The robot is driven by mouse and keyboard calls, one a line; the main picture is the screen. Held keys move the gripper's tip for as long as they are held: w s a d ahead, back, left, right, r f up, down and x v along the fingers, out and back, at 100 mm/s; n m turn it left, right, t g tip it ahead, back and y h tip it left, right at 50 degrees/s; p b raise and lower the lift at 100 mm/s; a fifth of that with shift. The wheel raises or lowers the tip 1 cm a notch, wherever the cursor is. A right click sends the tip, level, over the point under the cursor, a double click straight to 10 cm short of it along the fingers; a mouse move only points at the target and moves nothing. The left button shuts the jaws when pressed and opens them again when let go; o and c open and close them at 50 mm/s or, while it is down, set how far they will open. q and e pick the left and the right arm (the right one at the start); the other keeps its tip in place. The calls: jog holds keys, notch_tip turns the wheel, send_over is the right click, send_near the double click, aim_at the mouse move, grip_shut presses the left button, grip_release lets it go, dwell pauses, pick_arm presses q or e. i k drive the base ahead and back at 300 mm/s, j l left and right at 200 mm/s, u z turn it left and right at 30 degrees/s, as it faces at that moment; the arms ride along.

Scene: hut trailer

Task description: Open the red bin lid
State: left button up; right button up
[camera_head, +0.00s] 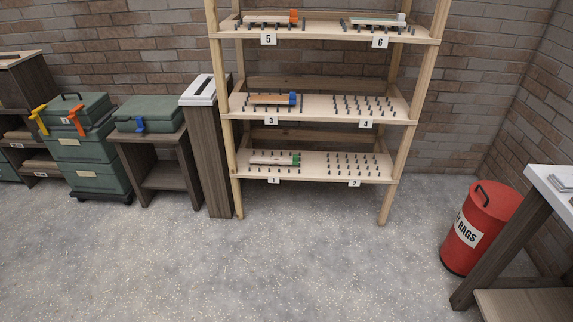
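The red bin (463,237) stands upright on the floor at the right of the head view. It is a red cylinder with a white label on its side that reads "RAGS", with part of the label out of sight. Its red lid (497,197) lies on top and looks closed, with a dark handle on it. The table at the right covers part of the bin's right side. Neither of my grippers is in view.
A wooden shelf rack (310,107) with numbered pegboards stands at the back wall. Green toolboxes (90,150) and a small dark stand (160,160) are at the left. A white-topped table (548,185) stands close to the bin's right. The floor (300,270) in front is clear.

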aim_at(497, 201)
jog(key=i+j, duration=0.2)
jog(key=j, duration=0.15)
jog(key=i+j+z, duration=0.1)
jog(key=z, duration=0.4)
jog(key=j+z, duration=0.15)
jog(key=z, duration=0.7)
jog(key=j+z, duration=0.15)
jog(key=z, duration=0.25)
